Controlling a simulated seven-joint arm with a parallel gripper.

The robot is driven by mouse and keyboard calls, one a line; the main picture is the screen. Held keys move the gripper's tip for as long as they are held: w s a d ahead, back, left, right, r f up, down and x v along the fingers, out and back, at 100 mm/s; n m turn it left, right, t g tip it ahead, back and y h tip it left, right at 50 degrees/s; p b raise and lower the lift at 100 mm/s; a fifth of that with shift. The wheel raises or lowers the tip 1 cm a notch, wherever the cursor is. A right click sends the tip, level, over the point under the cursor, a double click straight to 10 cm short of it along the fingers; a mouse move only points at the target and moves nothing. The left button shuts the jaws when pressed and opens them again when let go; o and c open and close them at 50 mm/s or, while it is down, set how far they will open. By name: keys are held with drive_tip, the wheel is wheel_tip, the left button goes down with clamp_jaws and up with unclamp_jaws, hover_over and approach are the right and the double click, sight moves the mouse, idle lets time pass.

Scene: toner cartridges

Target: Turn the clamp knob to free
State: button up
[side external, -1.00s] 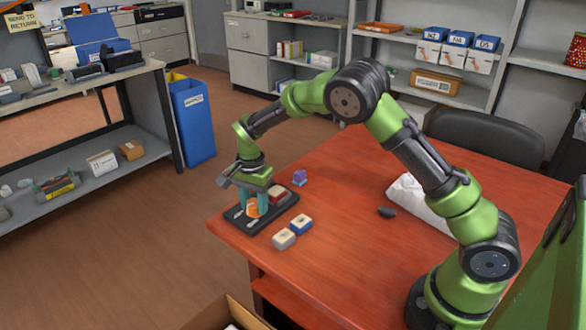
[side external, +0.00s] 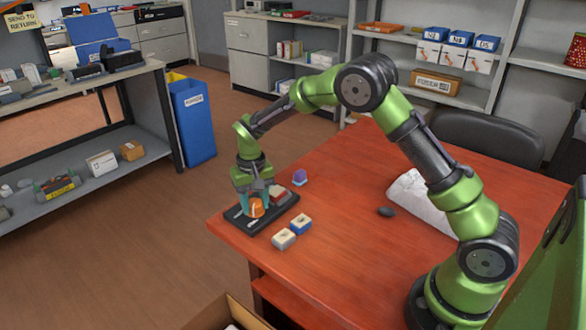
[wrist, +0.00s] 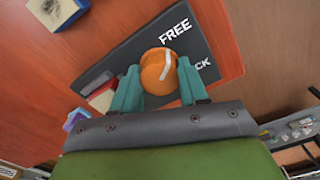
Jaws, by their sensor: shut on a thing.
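The orange clamp knob (side external: 257,208) stands on a black base plate (side external: 262,226) at the table's near-left corner. It also shows in the wrist view (wrist: 152,78), with a bent white pointer line on top. White lettering FREE (wrist: 175,32) is printed on the plate beyond the knob. A second label, of which only "CK" (wrist: 196,68) shows, is partly hidden by a finger. The pointer's far end is toward the FREE side. My gripper (wrist: 158,80) is shut on the knob, one teal finger on each side, pointing down.
A red block with a pale top (side external: 277,192) sits on the plate's far end. A pale block (side external: 284,239) and a blue block (side external: 301,224) stand just right of the plate. A purple item (side external: 300,177) lies behind.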

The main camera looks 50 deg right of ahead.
sight(255, 203)
drive_tip(key=shift+n, duration=1)
drive_tip(key=o, duration=1.1)
drive_tip(key=shift+c, duration=0.2)
drive_tip(key=shift+r, duration=0.1)
wheel_tip(255, 203, up, 17)
